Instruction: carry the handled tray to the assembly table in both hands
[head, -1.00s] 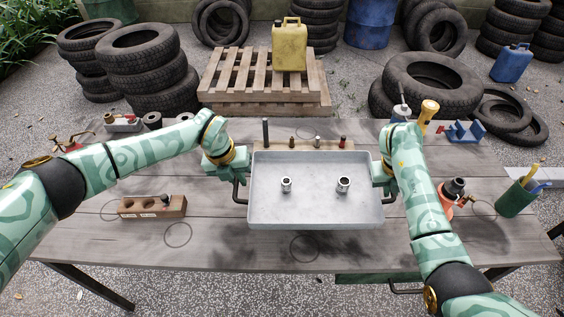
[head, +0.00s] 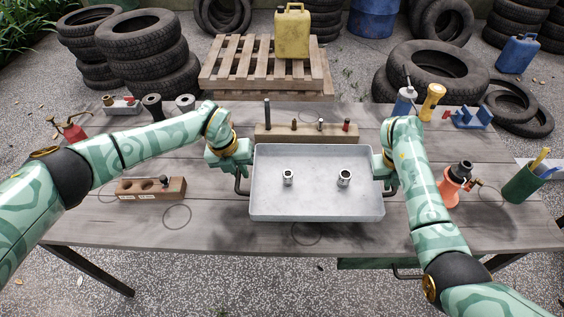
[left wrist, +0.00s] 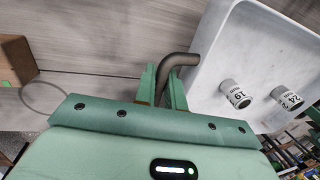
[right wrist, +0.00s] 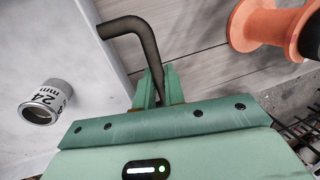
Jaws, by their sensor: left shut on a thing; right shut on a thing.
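The light grey handled tray (head: 317,207) is level over the table (head: 110,228). Its front lies toward me, with a shadow below; whether it touches the table I cannot tell. Two metal sockets stand in it, one marked 19 mm (left wrist: 235,94) and one marked 24 mm (right wrist: 46,101). My left gripper (head: 241,165) is shut on the dark left handle (left wrist: 181,60). My right gripper (head: 383,167) is shut on the dark right handle (right wrist: 128,28). The rest of each handle is partly hidden by the fingers.
A wooden rack with pegs (head: 306,133) stands just behind the tray. A holed wooden block (head: 150,189) is at left. An orange item (head: 451,187) and a green cup (head: 523,184) are at right. Bare table shows front left.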

